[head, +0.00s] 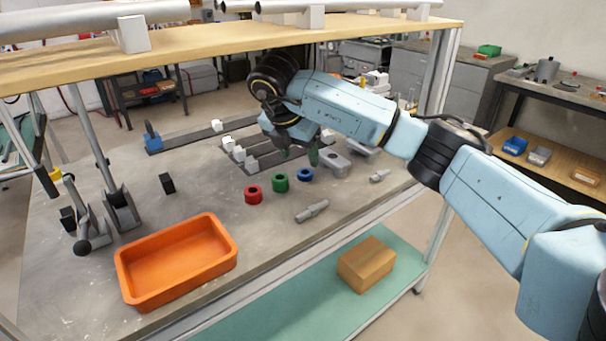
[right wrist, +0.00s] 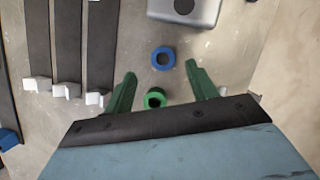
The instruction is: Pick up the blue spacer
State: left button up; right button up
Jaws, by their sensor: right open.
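The blue spacer (head: 305,175) is a short ring on the grey table, right of the green spacer (head: 280,183) and the red spacer (head: 253,195). In the right wrist view the blue spacer (right wrist: 163,58) lies just beyond the fingertips, and the green spacer (right wrist: 155,98) lies between the fingers as seen from above. My right gripper (head: 299,155) has green fingers and hangs above the table behind the spacers. In the right wrist view my right gripper (right wrist: 160,72) is open and empty. My left gripper is not in view.
An orange tray (head: 178,262) stands at the front left. Grey metal blocks (head: 334,165) lie right of the gripper, and a grey pin (head: 312,211) lies in front. Toggle clamps (head: 120,208) stand at left.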

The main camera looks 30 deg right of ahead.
aim_at(303, 179)
jog(key=x, duration=0.2)
jog(key=b+x, duration=0.1)
jog(key=shift+s+d+f, duration=0.1)
jog(key=shift+s+f, duration=0.15)
jog(key=shift+f, duration=0.15)
jog(key=shift+w+d+f, duration=0.2)
jog(key=shift+f, duration=0.35)
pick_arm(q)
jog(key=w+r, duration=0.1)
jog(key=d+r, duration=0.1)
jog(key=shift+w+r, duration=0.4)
pick_arm(e)
jog(key=shift+c, duration=0.4)
jog(key=c, duration=1)
